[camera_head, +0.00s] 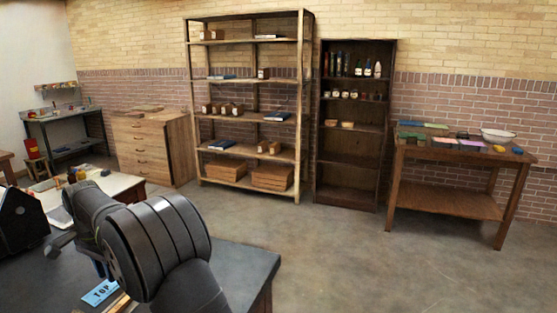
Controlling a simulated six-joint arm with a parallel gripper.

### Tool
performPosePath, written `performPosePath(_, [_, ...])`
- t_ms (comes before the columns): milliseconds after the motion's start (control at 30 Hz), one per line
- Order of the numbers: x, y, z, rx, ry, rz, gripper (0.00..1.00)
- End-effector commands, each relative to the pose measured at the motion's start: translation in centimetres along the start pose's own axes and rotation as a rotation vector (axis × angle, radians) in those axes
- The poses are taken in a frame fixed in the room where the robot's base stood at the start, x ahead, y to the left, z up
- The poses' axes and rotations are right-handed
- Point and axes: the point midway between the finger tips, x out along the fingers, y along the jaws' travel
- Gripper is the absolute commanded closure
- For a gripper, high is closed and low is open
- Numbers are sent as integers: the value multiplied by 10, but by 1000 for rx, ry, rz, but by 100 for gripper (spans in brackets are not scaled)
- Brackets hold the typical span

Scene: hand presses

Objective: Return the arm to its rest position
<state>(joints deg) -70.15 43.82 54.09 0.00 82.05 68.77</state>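My arm fills the lower left of the head view as dark grey, rounded links (165,240). It is bent above a dark table (240,268). I cannot make out my gripper or its fingers, so whether it holds anything is hidden. A blue card marked "TOP" (100,292) lies on the dark table beside the arm, partly covered by it.
A black object (20,222) stands at the left edge. A light-topped table (118,184) with small items is behind the arm. Drawers (152,150), a tall shelf (245,178), a dark bookcase (350,178) and a wooden table (450,203) line the wall. Open floor lies to the right.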

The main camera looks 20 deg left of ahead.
Motion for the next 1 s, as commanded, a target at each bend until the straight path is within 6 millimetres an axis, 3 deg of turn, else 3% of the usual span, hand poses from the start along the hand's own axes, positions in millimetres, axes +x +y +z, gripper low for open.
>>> performPosePath(33, [-11, 0, 0, 0, 1, -4, 76])
performPosePath(633, [115, 1, 0, 0, -1, 4, 76])
performPosePath(667, [115, 0, 0, 0, 0, 0, 76])
performPosePath(700, [100, -1, 0, 0, 2, -6, 76])
performPosePath(867, [68, -1, 0, 0, 2, -4, 76])
performPosePath(1000, [54, 22, -17, 3, 1, -2, 76])
